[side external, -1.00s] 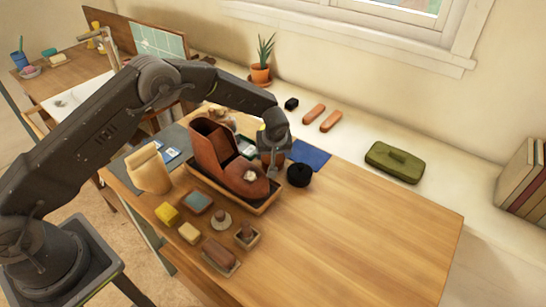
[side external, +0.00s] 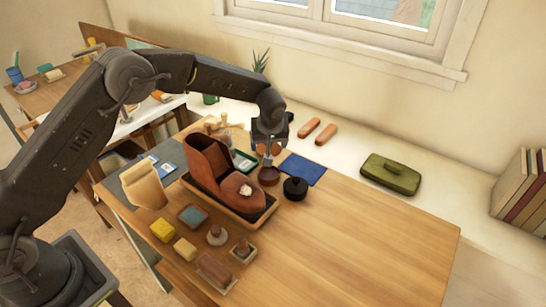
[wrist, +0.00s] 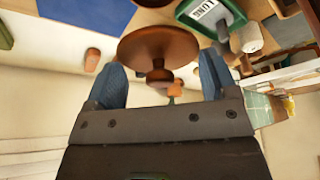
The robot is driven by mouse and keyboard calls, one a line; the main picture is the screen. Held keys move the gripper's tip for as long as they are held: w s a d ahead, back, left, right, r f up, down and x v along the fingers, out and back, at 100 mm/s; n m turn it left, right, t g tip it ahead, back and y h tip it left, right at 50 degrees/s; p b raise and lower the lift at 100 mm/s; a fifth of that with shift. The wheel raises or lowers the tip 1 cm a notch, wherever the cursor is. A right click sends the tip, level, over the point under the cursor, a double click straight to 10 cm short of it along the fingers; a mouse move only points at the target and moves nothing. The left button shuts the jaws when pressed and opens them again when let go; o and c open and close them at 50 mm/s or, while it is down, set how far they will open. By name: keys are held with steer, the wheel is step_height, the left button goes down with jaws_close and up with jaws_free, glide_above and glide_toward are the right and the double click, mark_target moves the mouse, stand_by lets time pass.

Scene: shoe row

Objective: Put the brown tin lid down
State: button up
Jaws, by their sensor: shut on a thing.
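The brown tin lid (wrist: 150,44) is a round disc with a small knob, seen close up in the wrist view. My gripper (wrist: 164,68) has its two blue-grey fingers on either side of it, shut on it. In the side view my gripper (side external: 268,152) points down over the back part of the table, behind the toe of a brown boot. A round brown thing (side external: 268,176) shows just under the fingertips; I cannot tell whether it is the lid or a tin beneath it.
The brown boot (side external: 207,160) stands in a tray close in front. A black round tin (side external: 295,188) sits just right of my gripper and a blue cloth (side external: 303,169) lies behind it. The table's right half (side external: 370,230) is clear. A green case (side external: 390,174) rests on the back ledge.

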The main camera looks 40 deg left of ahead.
steer(key=shift+w+r, duration=0.3)
steer(key=w+d+f+m+t+h, duration=0.1)
steer(key=w+d+m+h, duration=0.2)
steer(key=w+m, duration=0.45)
steer(key=m, duration=0.2)
glide_toward(297, 162)
steer(key=shift+n, duration=0.25)
steer(key=x, duration=0.6)
steer(key=shift+a, duration=0.1)
steer(key=shift+f, duration=0.2)
steer(key=o, duration=0.8)
